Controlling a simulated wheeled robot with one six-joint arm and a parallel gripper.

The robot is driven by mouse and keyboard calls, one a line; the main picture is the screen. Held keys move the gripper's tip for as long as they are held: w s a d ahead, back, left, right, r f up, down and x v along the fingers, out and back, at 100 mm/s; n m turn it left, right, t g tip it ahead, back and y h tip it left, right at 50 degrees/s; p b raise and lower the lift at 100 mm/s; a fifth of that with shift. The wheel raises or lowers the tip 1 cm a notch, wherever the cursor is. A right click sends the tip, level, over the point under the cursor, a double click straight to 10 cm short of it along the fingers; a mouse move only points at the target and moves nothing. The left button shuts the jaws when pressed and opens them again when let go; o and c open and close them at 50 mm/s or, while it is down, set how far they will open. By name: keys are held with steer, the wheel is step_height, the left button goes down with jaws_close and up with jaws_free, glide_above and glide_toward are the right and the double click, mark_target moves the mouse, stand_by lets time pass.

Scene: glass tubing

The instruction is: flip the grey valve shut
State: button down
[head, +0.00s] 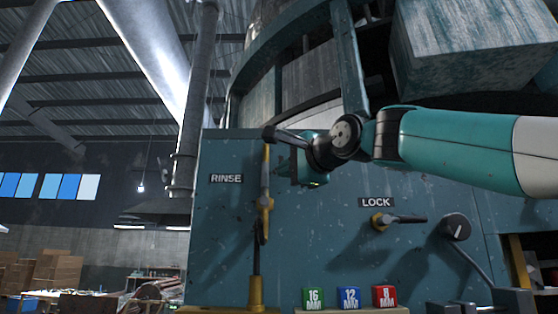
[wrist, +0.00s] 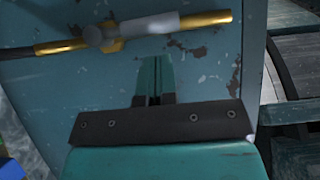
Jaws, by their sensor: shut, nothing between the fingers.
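The grey valve has a pale grey handle (head: 264,179) on an upright brass-fitted pipe beside the RINSE label. The handle lies along the pipe, pointing up from a brass body (head: 264,202). In the wrist view the pipe runs across the top, with the grey handle (wrist: 150,24) to the right of its brass pivot (wrist: 92,35). My gripper (head: 284,168) is just right of the pipe's upper part, partly hidden by my wrist. In the wrist view its teal fingers (wrist: 154,62) are together and empty, with a visible gap to the handle.
A LOCK lever (head: 400,219) and a dark round knob (head: 456,227) with a long arm are on the teal panel (head: 330,240) to the right. Green (head: 313,299), blue (head: 348,298) and red (head: 384,296) blocks stand below. The panel between pipe and LOCK lever is clear.

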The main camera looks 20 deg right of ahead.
steer(key=shift+w+a+p, duration=0.3)
steer(key=shift+w+a, duration=0.2)
steer(key=shift+a, duration=0.35)
